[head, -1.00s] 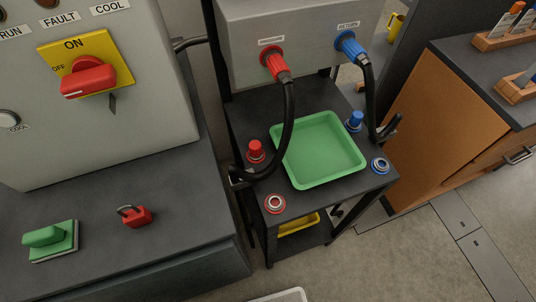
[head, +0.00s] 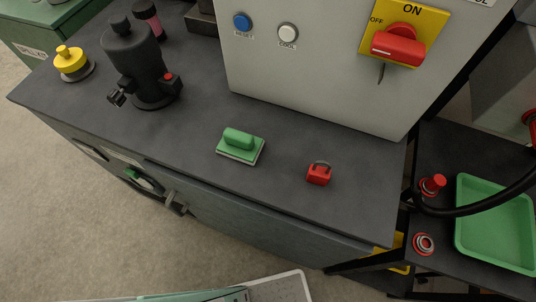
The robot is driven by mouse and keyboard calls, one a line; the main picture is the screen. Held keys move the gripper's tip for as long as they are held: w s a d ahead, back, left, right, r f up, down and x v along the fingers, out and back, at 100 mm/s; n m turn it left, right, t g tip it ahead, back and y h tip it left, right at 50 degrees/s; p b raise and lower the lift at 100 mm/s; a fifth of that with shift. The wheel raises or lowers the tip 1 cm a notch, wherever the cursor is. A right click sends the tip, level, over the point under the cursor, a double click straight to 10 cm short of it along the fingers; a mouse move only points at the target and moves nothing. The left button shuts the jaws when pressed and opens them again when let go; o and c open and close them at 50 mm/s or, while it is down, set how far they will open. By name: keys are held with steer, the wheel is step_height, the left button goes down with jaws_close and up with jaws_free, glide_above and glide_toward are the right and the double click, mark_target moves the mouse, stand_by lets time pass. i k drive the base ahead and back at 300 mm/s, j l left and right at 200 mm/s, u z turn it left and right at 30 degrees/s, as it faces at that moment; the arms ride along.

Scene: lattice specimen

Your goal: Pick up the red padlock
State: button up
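The red padlock (head: 318,176) lies on the dark worktop (head: 290,145), with its grey shackle toward the cabinet behind it. It is right of a green block-like tool with a handle (head: 240,145) and apart from it. Nothing covers the padlock. My gripper is not in view.
A grey control cabinet with a red rotary switch (head: 399,47) rises behind the padlock. A black device (head: 135,60) and a yellow-topped item (head: 72,62) stand at left. At right, a lower dark stand holds a green tray (head: 497,260) and red fittings. The worktop around the padlock is clear.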

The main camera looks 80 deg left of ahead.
mark_target(317, 174)
steer(key=u, duration=1.7)
steer(key=i+u, duration=0.15)
steer(key=i, duration=0.25)
steer(key=k+l, duration=1)
steer(key=l+u, duration=0.05)
steer(key=l, duration=0.05)
